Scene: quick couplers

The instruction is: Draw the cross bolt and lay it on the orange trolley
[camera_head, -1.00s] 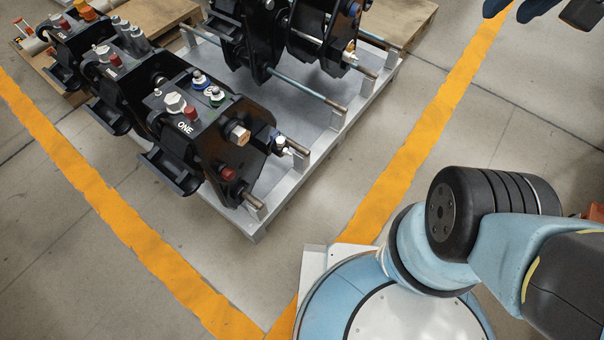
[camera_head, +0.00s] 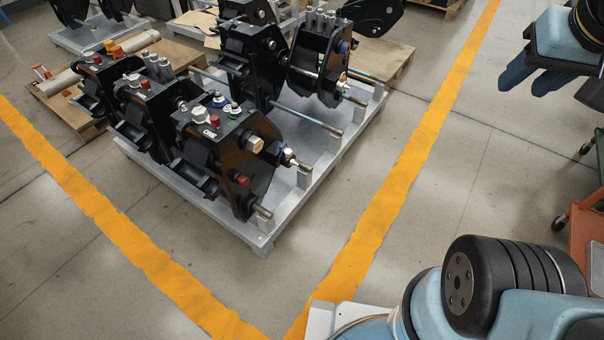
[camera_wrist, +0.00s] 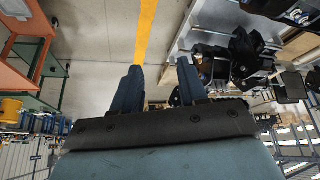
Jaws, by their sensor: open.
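My gripper (camera_head: 537,76) hangs at the upper right of the head view, its two blue fingers apart. In the wrist view the fingers (camera_wrist: 158,88) are spread with nothing between them. Black quick couplers (camera_head: 215,140) stand on a grey metal pallet (camera_head: 262,243), well left of the gripper. The nearest coupler has a bronze hex bolt head (camera_head: 256,145) on its side; I cannot tell whether this is the cross bolt. An orange trolley (camera_head: 584,228) shows only partly at the right edge. An orange frame (camera_wrist: 20,72) shows at left in the wrist view.
Long rods (camera_head: 308,118) extend from the couplers toward the pallet's right edge. Wooden pallets (camera_head: 66,112) lie behind and to the left. Yellow floor lines (camera_head: 395,195) border the metal pallet. The floor between the pallet and the trolley is clear.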

